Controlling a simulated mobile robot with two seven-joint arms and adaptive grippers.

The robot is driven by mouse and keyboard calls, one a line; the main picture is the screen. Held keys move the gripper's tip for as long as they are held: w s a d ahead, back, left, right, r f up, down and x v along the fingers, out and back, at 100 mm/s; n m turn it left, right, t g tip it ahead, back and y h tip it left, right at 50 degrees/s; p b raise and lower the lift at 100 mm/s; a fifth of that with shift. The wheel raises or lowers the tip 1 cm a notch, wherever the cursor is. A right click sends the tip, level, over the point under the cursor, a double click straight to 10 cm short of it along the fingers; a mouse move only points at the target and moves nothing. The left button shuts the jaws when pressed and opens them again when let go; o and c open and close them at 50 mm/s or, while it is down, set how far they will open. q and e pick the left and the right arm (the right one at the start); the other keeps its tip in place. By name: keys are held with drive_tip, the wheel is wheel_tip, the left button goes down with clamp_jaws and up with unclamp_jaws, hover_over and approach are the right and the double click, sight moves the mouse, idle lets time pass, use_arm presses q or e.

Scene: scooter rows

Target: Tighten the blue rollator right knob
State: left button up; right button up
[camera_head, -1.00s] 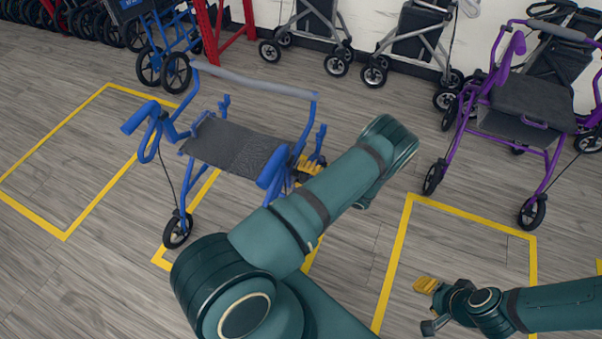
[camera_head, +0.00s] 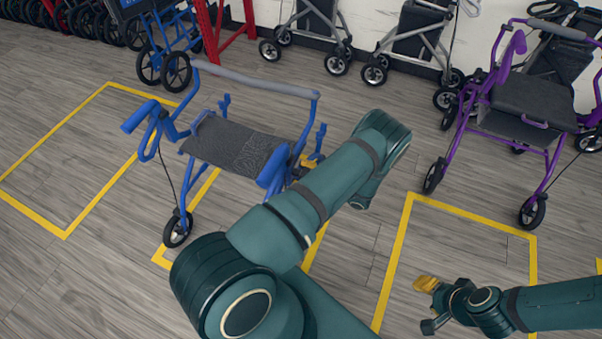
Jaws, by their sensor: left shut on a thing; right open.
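The blue rollator (camera_head: 237,147) stands upright with a grey seat and a grey bar across its back, partly inside a yellow floor outline. My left gripper (camera_head: 307,163) is at the right side of its frame, with its yellow fingers showing just past my forearm. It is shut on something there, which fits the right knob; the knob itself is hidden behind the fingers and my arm. My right gripper (camera_head: 426,284) is open and empty, low over the floor at the lower right, away from the rollator.
A purple rollator (camera_head: 532,102) stands at the right. The yellow-outlined floor bay (camera_head: 400,245) at the right is clear.

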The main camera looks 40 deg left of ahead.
use_arm(q)
drive_tip(key=shift+d+m, duration=0.15)
drive_tip(key=shift+m, duration=0.45)
drive_tip(key=o, duration=1.2)
drive_tip(key=v, duration=1.2)
drive_tip(key=shift+s, duration=0.1)
